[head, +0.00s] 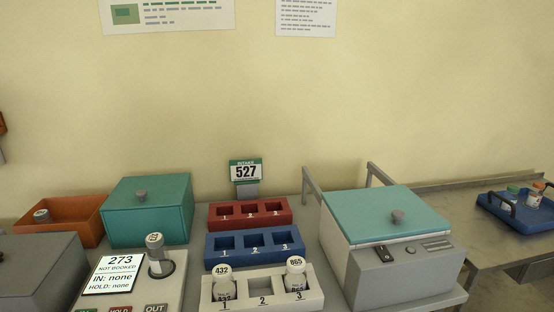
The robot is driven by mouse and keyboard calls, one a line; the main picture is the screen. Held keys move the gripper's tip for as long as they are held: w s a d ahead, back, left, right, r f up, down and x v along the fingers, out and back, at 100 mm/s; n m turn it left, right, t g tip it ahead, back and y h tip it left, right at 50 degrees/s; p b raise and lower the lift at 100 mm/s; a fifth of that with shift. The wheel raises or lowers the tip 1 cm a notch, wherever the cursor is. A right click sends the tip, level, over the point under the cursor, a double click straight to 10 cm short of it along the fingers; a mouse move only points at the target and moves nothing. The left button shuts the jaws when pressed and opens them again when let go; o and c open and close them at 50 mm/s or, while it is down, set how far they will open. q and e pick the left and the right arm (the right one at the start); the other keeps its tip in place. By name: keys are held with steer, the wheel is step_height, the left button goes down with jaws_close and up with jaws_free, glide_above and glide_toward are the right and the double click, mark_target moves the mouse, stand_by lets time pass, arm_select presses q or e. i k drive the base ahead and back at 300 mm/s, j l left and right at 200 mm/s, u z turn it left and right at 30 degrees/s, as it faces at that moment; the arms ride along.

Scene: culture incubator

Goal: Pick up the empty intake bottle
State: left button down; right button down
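A small sign reading INTAKE 527 (246,171) stands behind the racks. A white rack (262,303) at the front holds a white-capped bottle marked 432 (222,281) in slot 1 and one marked 865 (295,276) in slot 3; slot 2 is empty. Another white-capped bottle (156,257) stands in a dark round holder on the panel at the left. No bottle visibly reads 527, and I cannot tell which one is empty. Neither gripper is in view.
Red (250,221) and blue (255,254) racks stand empty behind the white one. A teal-lidded box (147,212) is at left, a closed teal-lidded incubator (395,216) at right. A display (117,274) reads 273 NOT BOOKED. A blue tray (520,218) holds bottles far right.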

mark_target(158, 255)
steer(key=u, duration=1.25)
